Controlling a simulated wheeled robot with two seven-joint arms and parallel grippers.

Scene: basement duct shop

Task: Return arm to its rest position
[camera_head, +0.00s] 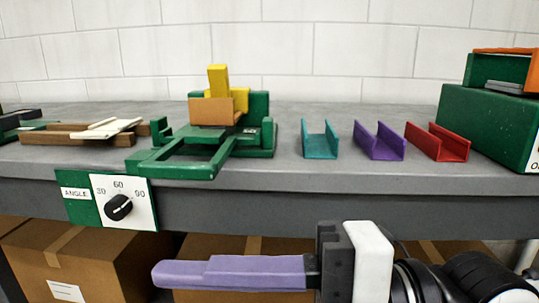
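My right arm comes in from the lower right, in front of the bench. Its gripper (165,274) points left, below the bench's front edge, with long lavender fingers seen side-on. The fingers overlap in this view, so whether they are open or shut cannot be told, and I see no object clearly between them. The gripper's white and black body (368,262) is at the right of the fingers. It appears apart from the bench. My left gripper is not in view.
On the grey bench (300,172) stand a green bending machine (195,155) with yellow parts, teal (320,143), purple (380,143) and red (438,144) channels, a green box (485,125) and wooden strips (85,135). An angle dial (119,206) hangs in front. Cardboard boxes (85,262) stand below.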

